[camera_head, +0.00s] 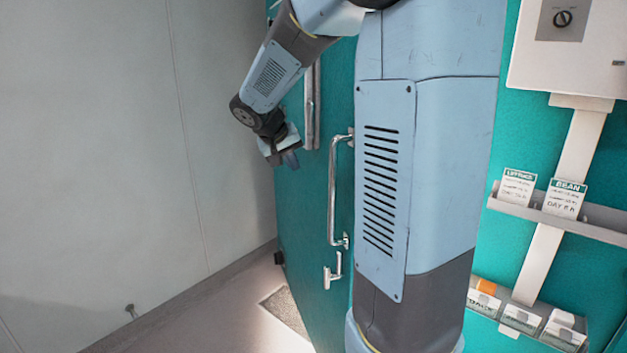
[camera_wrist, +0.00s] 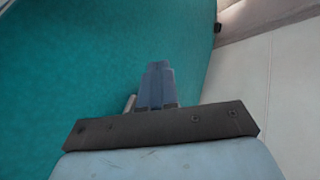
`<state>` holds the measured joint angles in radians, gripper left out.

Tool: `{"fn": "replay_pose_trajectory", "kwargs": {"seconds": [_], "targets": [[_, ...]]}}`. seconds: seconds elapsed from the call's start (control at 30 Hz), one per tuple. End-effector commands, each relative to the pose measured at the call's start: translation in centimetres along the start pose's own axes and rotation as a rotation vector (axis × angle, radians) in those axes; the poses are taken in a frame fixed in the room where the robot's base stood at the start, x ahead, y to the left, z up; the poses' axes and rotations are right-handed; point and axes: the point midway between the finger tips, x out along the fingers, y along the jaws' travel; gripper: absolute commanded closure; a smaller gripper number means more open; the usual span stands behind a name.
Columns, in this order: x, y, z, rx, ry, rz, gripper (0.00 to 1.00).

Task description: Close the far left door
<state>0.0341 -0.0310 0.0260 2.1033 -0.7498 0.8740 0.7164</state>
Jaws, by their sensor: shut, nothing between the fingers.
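The teal door (camera_head: 305,215) stands left of my arm column in the head view, seen at a steep slant. A long silver handle (camera_head: 332,195) runs upright on the teal front, with a small latch (camera_head: 333,270) below it. Another upright handle (camera_head: 310,110) shows farther up and left. My gripper (camera_head: 290,159) is shut and empty beside the door's left edge, near the grey wall. In the wrist view, my gripper's shut fingers (camera_wrist: 158,68) lie over a broad teal surface (camera_wrist: 80,60). Contact cannot be told. My column hides the area to the right.
A mat (camera_head: 287,309) lies by the door's foot. Label shelves (camera_head: 607,218) and a white control box (camera_head: 600,75) are at right. Open floor lies between wall and door.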

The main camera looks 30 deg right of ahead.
Motion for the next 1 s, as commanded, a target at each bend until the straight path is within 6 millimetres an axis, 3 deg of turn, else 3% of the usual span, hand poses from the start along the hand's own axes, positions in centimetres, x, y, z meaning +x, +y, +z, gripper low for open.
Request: {"fn": "replay_pose_trajectory", "kwargs": {"seconds": [0.27, 0.7, 1.0], "targets": [[2.8, 0.0, -0.1, 0.001, -0.003, 0.005, 1.0], [10.4, 0.1, -0.1, 0.002, -0.003, 0.004, 1.0], [11.8, 3.2, -0.1, 0.004, -0.001, 0.004, 1.0]]}}
